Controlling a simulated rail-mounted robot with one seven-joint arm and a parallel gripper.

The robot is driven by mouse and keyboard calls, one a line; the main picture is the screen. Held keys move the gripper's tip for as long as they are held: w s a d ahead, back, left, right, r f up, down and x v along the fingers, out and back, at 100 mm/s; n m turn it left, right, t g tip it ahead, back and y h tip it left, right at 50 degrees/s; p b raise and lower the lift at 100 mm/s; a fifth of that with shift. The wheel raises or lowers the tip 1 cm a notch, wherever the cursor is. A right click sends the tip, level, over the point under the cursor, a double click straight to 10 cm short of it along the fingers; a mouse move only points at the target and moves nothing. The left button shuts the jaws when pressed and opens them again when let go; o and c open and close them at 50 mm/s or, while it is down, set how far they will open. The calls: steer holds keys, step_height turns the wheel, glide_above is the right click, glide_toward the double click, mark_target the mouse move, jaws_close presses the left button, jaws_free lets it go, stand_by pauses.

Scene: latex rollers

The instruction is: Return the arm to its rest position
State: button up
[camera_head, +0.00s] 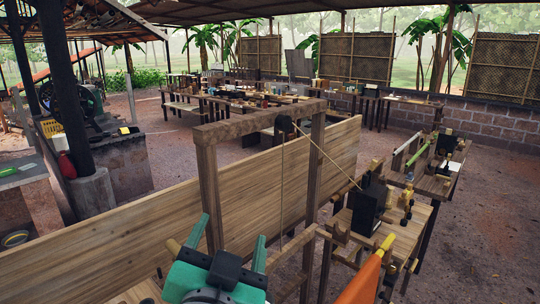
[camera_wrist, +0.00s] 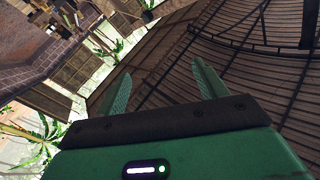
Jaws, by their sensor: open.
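My gripper (camera_head: 232,228) is at the bottom centre of the head view, in front of a long wooden board. Its two green fingers are spread apart, point upward, and have nothing between them. In the wrist view my gripper (camera_wrist: 158,68) is also open and empty, with the dark ribbed roof (camera_wrist: 240,75) behind its fingers. The wrist picture is tilted and takes in the roof, palms and a wall.
A wooden frame (camera_head: 208,180) with a pulley and cord stands just beyond my gripper, by the long wooden board (camera_head: 110,238). A workbench (camera_head: 405,238) and an orange object (camera_head: 362,284) are at right. A dark post (camera_head: 62,95) stands left. Open floor (camera_head: 170,145) lies behind the board.

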steer(key=s+d+r+n+t, duration=0.2)
steer(key=s+d+r+t, duration=0.15)
steer(key=s+r, duration=0.3)
steer(key=s+d+r+n+t, duration=0.3)
steer(key=s+d+r, duration=0.2)
steer(key=s, duration=0.3)
step_height(320, 180, up, 17)
steer(key=p, duration=1.6)
steer(key=shift+s+a, duration=0.15)
